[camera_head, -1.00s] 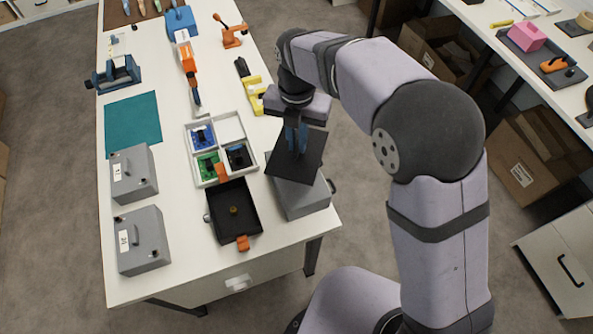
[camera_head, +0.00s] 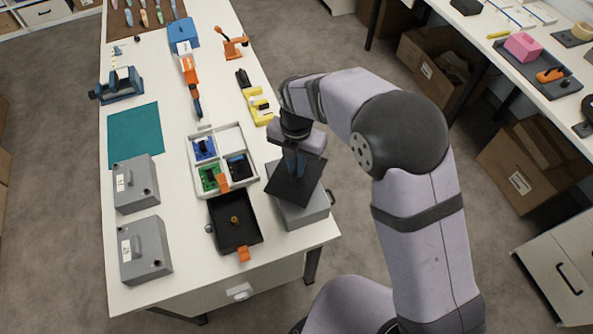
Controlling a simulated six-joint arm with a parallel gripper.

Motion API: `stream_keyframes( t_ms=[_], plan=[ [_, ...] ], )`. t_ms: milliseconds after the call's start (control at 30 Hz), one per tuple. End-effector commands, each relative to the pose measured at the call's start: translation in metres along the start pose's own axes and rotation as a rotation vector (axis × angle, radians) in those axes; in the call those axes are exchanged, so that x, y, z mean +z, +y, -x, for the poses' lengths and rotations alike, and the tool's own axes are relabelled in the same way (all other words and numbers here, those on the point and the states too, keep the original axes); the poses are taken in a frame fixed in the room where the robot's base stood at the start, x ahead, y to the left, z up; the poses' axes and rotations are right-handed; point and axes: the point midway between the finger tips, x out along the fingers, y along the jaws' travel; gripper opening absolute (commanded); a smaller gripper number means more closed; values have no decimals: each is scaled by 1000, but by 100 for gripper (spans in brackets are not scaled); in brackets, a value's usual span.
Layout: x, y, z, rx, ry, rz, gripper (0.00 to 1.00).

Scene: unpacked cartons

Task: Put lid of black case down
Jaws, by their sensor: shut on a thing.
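The black lid (camera_head: 292,188) is a flat dark square plate, tilted and turned in the picture. My gripper (camera_head: 297,166) is shut on it from above. The lid is over the grey box (camera_head: 305,214) at the table's right edge and hides much of its top. I cannot tell whether the lid touches that box. The open black case (camera_head: 217,210) lies to the left of the lid, with a small brass-coloured piece (camera_head: 234,220) inside and an orange tab (camera_head: 243,254) at its front.
A white divided tray (camera_head: 234,138) with small boards stands behind the case. Two grey boxes (camera_head: 136,183) (camera_head: 145,251) stand on the left. A yellow holder (camera_head: 258,107) is behind my gripper. Bare table lies in front of the case.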

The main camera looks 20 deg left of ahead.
Motion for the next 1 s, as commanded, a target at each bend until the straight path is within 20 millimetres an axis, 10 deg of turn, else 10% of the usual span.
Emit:
stream_keyframes(
  t_ms=[900,1000],
  plan=[
    [0,0,-42,1,-1,0,0],
    [0,0,-41,1,-1,0,29]
  ],
)
